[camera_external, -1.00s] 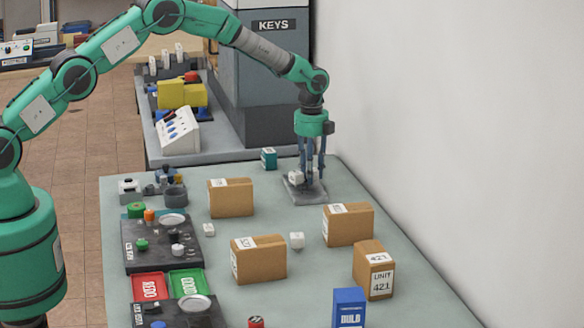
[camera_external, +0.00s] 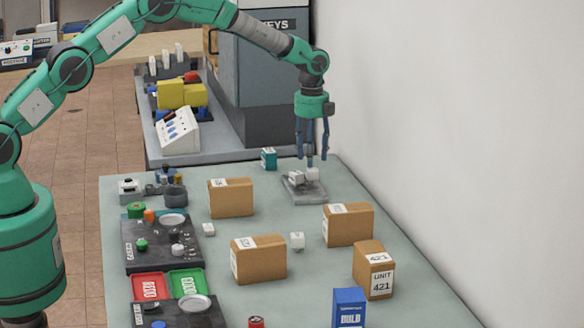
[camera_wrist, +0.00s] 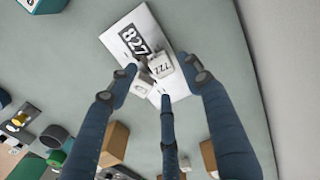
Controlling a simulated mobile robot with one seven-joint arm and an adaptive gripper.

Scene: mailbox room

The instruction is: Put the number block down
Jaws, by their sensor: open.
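Two white number blocks rest on a small grey plate at the far end of the table. In the external view the left block (camera_external: 296,178) and the right block (camera_external: 312,174) sit side by side. In the wrist view one block (camera_wrist: 161,66) shows dark digits on top, and the other block (camera_wrist: 142,86) is partly hidden by a finger. The plate (camera_wrist: 118,38) carries a dark label reading 827; it is also in the external view (camera_external: 306,193). My gripper (camera_external: 311,156) is open and empty just above the blocks, its three fingers spread around them in the wrist view (camera_wrist: 160,76).
A teal box (camera_external: 268,158) stands left of the plate at the table's far edge. Several cardboard boxes, such as one (camera_external: 348,226), and loose white blocks (camera_external: 297,241) stand nearer. A white wall (camera_external: 440,130) bounds the right side.

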